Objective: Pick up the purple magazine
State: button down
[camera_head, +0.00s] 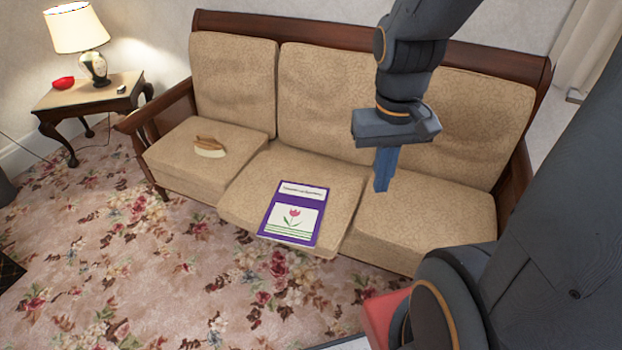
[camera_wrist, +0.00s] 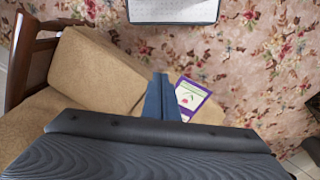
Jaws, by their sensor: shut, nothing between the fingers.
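The purple magazine (camera_head: 293,212) lies flat on the middle seat cushion of the sofa (camera_head: 250,190), near its front edge. Its cover has a white title band and a pink tulip. My gripper (camera_head: 382,186) points down above the sofa, to the right of the magazine and apart from it. Its blue fingers are together with nothing between them. In the wrist view the magazine (camera_wrist: 191,98) shows just right of the fingertips (camera_wrist: 158,82), partly hidden by my gripper.
A brush-like item with a pale base (camera_head: 209,147) lies on the left cushion. A side table (camera_head: 92,97) with a lamp (camera_head: 78,35) and a red object (camera_head: 63,83) stands at the left. The sofa's backrest rises behind my gripper. Flowered carpet (camera_head: 130,240) lies open in front.

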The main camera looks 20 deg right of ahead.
aim_at(294, 215)
jog(key=k, duration=1.15)
jog(key=u, duration=0.55)
jog(key=i, duration=0.75)
jog(key=u, duration=0.4)
jog(key=i, duration=0.7)
jog(key=z, duration=0.8)
jog(key=i, duration=0.85)
jog(key=z, duration=0.8)
